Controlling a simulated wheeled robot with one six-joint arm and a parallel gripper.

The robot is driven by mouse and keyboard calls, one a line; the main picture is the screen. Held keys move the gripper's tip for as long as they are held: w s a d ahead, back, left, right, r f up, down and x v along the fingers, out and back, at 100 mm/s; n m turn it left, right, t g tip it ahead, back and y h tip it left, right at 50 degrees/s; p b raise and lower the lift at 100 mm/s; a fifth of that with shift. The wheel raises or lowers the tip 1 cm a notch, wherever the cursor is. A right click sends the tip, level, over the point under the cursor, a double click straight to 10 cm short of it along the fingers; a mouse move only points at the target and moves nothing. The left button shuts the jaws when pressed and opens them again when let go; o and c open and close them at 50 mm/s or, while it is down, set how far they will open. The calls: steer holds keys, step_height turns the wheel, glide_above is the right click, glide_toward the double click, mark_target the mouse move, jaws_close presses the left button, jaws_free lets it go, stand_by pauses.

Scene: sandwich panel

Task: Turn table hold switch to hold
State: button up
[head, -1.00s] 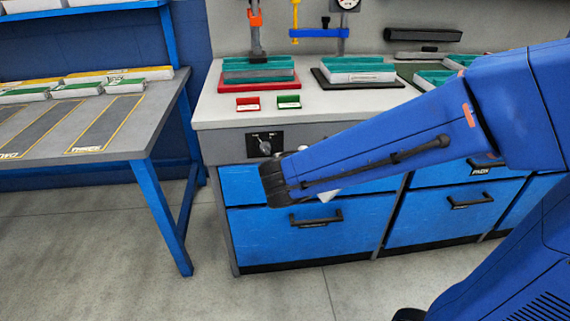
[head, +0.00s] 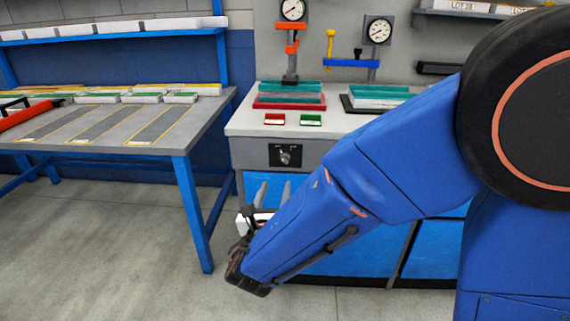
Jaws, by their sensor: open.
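The table hold switch (head: 285,156) is a grey knob on a small black plate, set in the grey front panel below the bench top. Its labels are too small to read, and I cannot tell which position it points to. My gripper (head: 273,190) is open and empty, low in front of the blue drawers. Its two grey fingers point upward, below the switch and apart from it in the picture. My forearm hides part of the drawers.
A red block (head: 274,119) and a green block (head: 311,119) sit on the bench top (head: 247,122) above the switch. A blue-legged table (head: 100,130) stands to the left. The floor in front is clear.

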mark_target(284, 161)
steer(key=w, duration=0.5)
steer(key=w+d, duration=0.1)
steer(key=w, duration=0.9)
steer(key=shift+w+d, duration=0.1)
steer(key=shift+d, duration=0.2)
steer(key=shift+c, duration=0.6)
steer(key=c, duration=0.9)
